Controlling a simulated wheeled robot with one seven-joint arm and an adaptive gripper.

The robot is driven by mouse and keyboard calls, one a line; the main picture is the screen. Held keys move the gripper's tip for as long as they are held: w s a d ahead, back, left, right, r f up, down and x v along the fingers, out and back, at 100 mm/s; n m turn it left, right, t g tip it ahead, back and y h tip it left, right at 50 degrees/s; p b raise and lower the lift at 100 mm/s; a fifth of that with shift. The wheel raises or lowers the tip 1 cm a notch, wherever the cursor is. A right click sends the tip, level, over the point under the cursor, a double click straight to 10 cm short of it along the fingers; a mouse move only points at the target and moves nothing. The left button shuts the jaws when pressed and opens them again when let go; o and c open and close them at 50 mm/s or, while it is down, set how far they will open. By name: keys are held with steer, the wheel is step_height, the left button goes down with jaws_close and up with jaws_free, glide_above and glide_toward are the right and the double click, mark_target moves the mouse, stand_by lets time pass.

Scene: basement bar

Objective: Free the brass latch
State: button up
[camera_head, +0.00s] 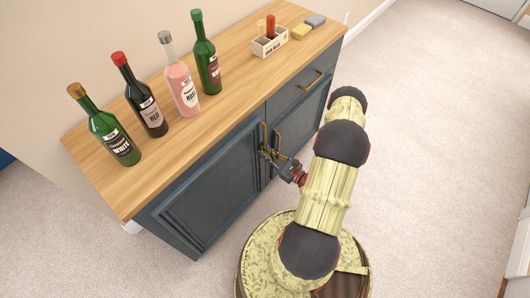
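A blue-grey cabinet (212,200) with a wooden top has two doors. Brass-coloured vertical handles, one on the left door (264,133) and one on the right door (277,139), stand close together at the middle seam. My gripper (265,152) is at the lower end of these handles, close against the cabinet front. Its dark fingers overlap brass-coloured metal there. I cannot tell a separate latch from the handles at this size, nor whether the fingers touch or hold anything. The gripper hides part of the seam.
Several bottles, including a pink one (182,86), stand on the wooden top (200,131). A small divided box (269,43), a yellow sponge (301,32) and a grey one (316,21) are at its right end. A drawer with a brass pull (311,81) sits above the right door. Carpet (430,150) is clear at right.

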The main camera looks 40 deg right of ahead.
steer(key=shift+s, duration=0.1)
steer(key=s, duration=1.1)
steer(key=shift+s+d, duration=0.4)
steer(key=shift+d, duration=0.05)
stand_by(0.3)
